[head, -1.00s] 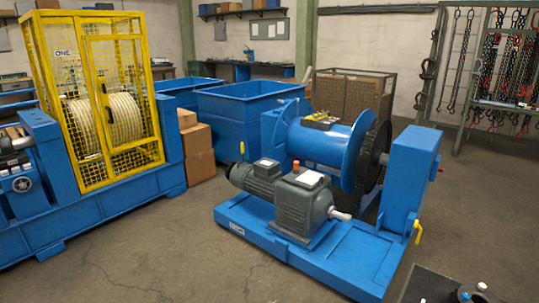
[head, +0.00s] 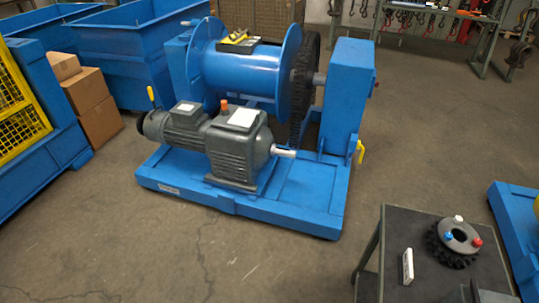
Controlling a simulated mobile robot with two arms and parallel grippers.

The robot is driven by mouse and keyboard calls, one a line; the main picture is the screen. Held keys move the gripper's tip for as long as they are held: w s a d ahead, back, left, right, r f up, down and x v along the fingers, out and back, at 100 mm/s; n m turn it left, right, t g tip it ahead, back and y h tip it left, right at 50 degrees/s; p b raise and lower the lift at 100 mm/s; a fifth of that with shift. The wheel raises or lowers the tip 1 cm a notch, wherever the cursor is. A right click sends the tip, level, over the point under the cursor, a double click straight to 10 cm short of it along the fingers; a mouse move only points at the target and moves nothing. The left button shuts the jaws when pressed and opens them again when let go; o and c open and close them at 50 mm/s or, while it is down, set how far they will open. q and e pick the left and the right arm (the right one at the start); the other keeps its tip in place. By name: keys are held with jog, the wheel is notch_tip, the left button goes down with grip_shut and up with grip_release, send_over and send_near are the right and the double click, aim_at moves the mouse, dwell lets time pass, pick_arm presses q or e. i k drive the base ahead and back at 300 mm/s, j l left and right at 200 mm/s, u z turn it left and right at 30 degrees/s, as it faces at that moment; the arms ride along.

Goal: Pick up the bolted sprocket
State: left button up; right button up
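The bolted sprocket (head: 459,231) lies flat on a dark cart or table at the lower right. It is dark grey with a toothed rim, a round centre hole, and a white, a red and a blue bolt head on its upper face. Neither of my grippers shows in the head view.
The dark tabletop (head: 396,228) also holds a small upright white block (head: 407,266). A blue winch (head: 240,75) with a grey motor (head: 235,147) and a large dark gear (head: 304,85) stands behind to the left. Open concrete floor (head: 440,125) lies between. Another blue machine (head: 518,225) edges in at right.

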aim_at(460, 252)
jog(key=i+j+z, duration=0.2)
jog(key=z, duration=1.5)
jog(key=i+j+z, duration=0.15)
jog(key=j+z, duration=0.2)
jog(key=j, duration=0.5)
jog(key=j+z, duration=0.3)
jog(key=j, duration=0.55)
jog(key=i, duration=0.05)
